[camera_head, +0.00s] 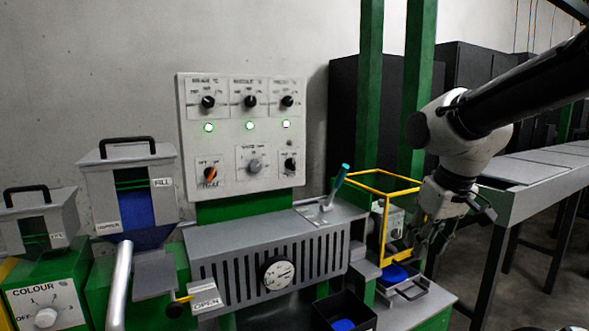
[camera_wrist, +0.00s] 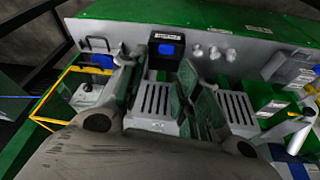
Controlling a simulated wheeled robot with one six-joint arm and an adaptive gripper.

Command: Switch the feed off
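A light control panel (camera_head: 243,140) stands upright behind the machine. Its lower row holds a knob with a red-orange mark (camera_head: 210,173), a grey knob (camera_head: 254,165) and a black knob (camera_head: 290,164). Their small labels are too blurred to tell which is the feed. A grey COLOUR dial (camera_head: 47,316), with OFF and numbers around it, sits at the lower left. My gripper (camera_head: 432,240) hangs to the right of the panel, beside the yellow frame, touching no knob. In the wrist view my gripper (camera_wrist: 160,88) has its fingers apart with nothing between them.
A yellow guard frame (camera_head: 385,182) and a teal-handled lever (camera_head: 337,186) stand between my gripper and the panel. Two hoppers (camera_head: 128,190) (camera_head: 38,215) are at left. A black bin (camera_head: 345,312) stands in front. A grey bench (camera_head: 530,180) is at right.

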